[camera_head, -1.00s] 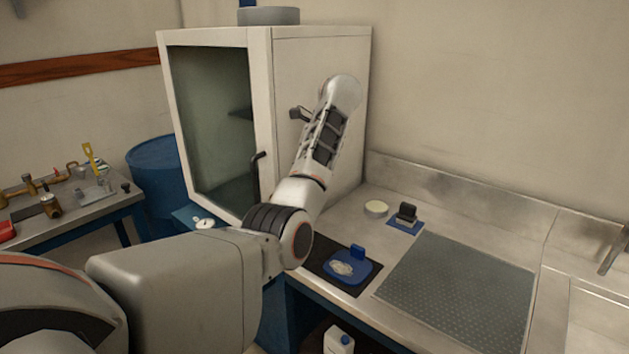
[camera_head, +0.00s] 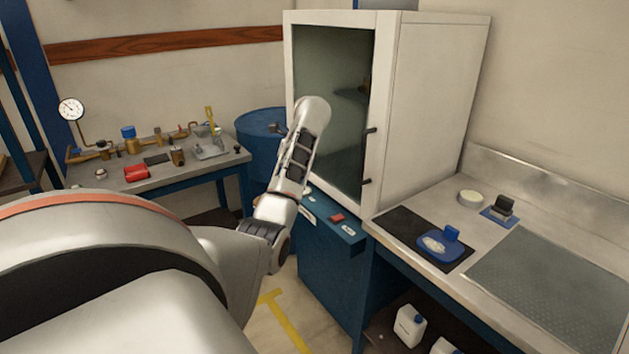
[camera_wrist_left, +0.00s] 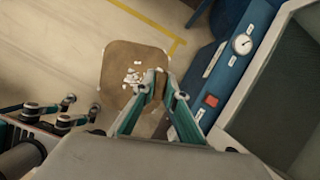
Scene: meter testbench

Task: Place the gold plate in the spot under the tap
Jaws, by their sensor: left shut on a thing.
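The gold plate (camera_wrist_left: 122,60) shows in the left wrist view, a flat brownish-gold square with rounded corners and several white bits on it. My left gripper (camera_wrist_left: 160,85) is shut on its near edge and holds it above the floor. In the head view my left arm reaches up before the cabinet's left side; its fingers and the plate cannot be made out there. Brass pipework (camera_head: 128,146) with a gauge stands on the left bench; I cannot tell which part is the tap. The right gripper is not in view.
A white cabinet (camera_head: 437,100) with a dark glass front stands right of the arm on a blue base (camera_head: 335,270). A blue drum (camera_head: 262,130) stands behind the arm. The left bench (camera_head: 100,182) holds a red item (camera_head: 136,173). The right counter holds a blue dish (camera_head: 440,243).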

